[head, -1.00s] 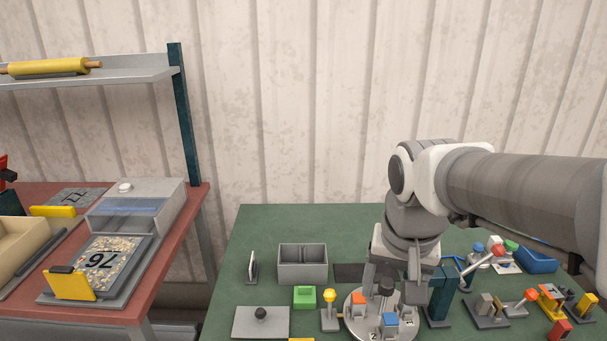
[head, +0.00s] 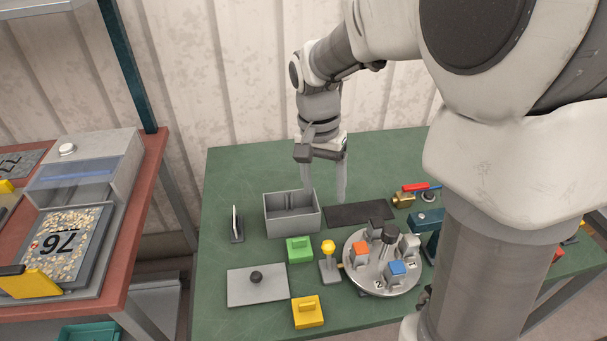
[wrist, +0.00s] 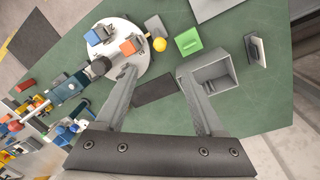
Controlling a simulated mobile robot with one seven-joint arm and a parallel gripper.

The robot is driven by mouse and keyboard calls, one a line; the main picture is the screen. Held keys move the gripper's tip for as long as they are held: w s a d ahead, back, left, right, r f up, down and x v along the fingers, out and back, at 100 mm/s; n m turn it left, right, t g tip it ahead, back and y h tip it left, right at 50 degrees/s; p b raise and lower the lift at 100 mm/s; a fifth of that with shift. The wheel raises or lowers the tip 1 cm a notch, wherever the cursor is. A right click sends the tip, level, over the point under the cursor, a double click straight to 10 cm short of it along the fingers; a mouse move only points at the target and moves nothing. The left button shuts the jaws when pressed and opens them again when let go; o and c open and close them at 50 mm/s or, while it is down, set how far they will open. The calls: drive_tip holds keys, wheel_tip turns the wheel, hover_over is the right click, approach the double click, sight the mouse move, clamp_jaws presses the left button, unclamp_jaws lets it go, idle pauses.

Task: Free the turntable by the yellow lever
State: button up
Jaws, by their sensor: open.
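The yellow lever is a yellow ball knob (head: 328,247) on a grey upright base, standing at the left edge of the round turntable (head: 357,279). The turntable is a light grey disc carrying several grey blocks, one topped orange and one topped blue, and a dark central knob. In the wrist view the yellow knob (wrist: 159,44) is beyond my fingertips, beside the turntable (wrist: 128,38). My gripper (head: 324,190) is open and empty, pointing down above the back of the green table, near the grey bin and the dark mat. It is apart from the lever.
A grey open bin (head: 291,230), a green block (head: 299,249), a grey plate with a black knob (head: 257,289) and a yellow block (head: 308,312) surround the lever on its left. A dark mat (head: 358,215) lies behind the turntable. A teal upright (head: 429,222) stands to its right.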

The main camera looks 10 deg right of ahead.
sight(328, 243)
drive_tip(key=f, duration=0.5)
drive_tip(key=d+f+b, duration=0.1)
drive_tip(key=f, duration=0.5)
drive_tip(key=s+f, duration=0.1)
drive_tip(key=f, duration=0.5)
drive_tip(key=shift+d+f, duration=0.2)
drive_tip(key=shift+d, duration=0.05)
drive_tip(key=shift+c, duration=0.3)
clamp_jaws()
drive_tip(key=shift+r, duration=0.1)
